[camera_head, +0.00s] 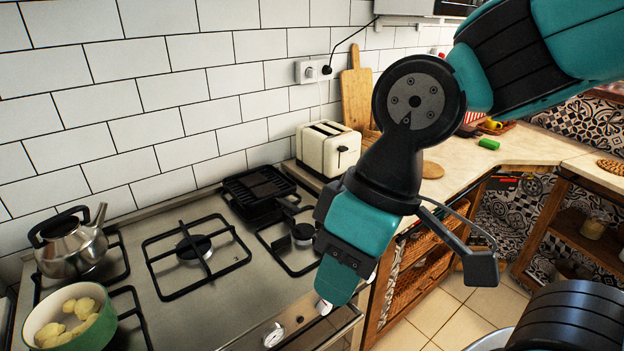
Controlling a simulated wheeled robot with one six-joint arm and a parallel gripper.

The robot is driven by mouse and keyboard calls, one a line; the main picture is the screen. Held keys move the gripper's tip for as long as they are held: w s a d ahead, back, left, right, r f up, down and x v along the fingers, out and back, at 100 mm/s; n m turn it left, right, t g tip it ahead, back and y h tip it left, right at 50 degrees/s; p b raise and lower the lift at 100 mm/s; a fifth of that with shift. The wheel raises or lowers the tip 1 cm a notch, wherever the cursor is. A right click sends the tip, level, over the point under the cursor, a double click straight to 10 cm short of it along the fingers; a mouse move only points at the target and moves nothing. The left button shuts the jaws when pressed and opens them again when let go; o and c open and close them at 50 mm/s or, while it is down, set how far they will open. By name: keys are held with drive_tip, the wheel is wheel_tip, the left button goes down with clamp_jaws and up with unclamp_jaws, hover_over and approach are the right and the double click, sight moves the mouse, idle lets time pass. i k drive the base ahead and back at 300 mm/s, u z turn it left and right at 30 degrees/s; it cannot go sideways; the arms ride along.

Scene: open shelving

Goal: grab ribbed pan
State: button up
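The ribbed pan (258,185) is black and square. It sits on the back right burner of the steel stove, close to the tiled wall, with its short handle pointing toward the front right. My gripper (327,302) hangs over the front right edge of the stove, pointing down, to the right of the pan and nearer the camera. It is apart from the pan. I see it mostly side-on, so whether its fingers are open or shut does not show. No held object is visible.
A kettle (68,243) and a green pot (68,318) of potatoes stand on the left burners. The tiled wall (160,80) bounds the back.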

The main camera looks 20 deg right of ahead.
sight(255, 188)
drive_tip(key=u, duration=0.95)
drive_tip(key=i, duration=0.35)
drive_tip(key=z, duration=1.15)
